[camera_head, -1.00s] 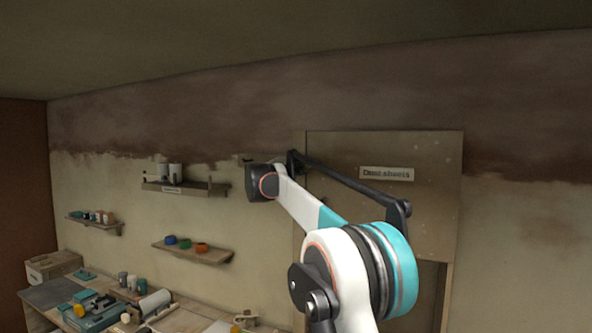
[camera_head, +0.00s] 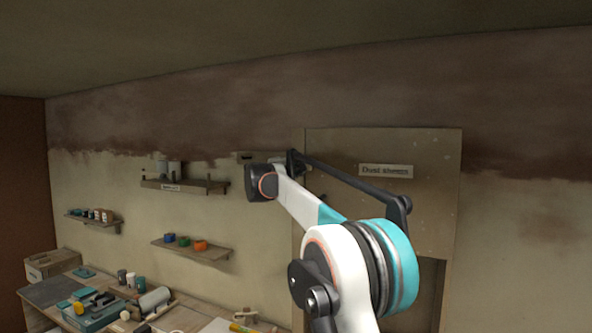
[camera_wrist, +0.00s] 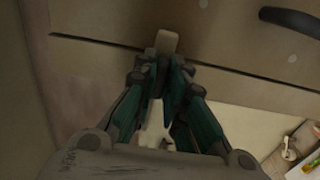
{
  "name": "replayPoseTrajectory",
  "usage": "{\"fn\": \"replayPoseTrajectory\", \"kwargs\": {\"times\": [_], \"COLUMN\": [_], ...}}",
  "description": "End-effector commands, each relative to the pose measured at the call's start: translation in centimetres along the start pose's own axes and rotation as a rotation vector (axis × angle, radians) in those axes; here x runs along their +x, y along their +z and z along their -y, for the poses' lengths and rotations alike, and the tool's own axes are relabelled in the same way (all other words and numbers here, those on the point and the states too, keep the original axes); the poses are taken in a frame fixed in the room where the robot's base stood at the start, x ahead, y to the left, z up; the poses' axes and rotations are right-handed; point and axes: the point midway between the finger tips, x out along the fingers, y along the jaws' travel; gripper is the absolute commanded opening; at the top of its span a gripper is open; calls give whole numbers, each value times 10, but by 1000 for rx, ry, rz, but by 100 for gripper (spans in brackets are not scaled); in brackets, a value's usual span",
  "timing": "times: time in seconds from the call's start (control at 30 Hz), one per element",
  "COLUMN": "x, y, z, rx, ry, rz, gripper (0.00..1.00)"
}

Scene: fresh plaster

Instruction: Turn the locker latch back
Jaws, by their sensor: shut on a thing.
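In the wrist view my gripper (camera_wrist: 160,75) is shut on a pale, narrow latch (camera_wrist: 167,42). The latch's rounded end sticks out past the fingertips, over the brown locker panel (camera_wrist: 225,35). A pale piece also shows between the fingers lower down; I cannot tell whether it is the same part. A dark seam crosses the locker close to the latch. In the head view the locker (camera_head: 430,215) bears a label reading "Dust sheets" (camera_head: 386,171). There my arm hides the latch and the fingers.
A dark curved handle (camera_wrist: 292,20) is on the locker at the upper right of the wrist view. Left of the locker are wall shelves (camera_head: 190,252) with small pots, and a crowded workbench (camera_head: 185,318). The wall right of the locker is bare.

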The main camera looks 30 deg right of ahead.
Motion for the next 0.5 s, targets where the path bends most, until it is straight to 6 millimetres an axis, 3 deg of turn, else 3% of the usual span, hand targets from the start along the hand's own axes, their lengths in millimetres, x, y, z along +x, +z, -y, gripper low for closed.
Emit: {"fn": "replayPoseTrajectory", "kwargs": {"times": [0.23, 0.27, 0.33, 0.5], "x": [0, 0, 0, 0], "y": [0, 0, 0, 0], "z": [2, 2, 2, 1], "rx": [3, 3, 3, 2], "ry": [-2, -2, -2, -2], "rz": [1, 1, 1, 1], "gripper": [0, 18, 32, 32]}}
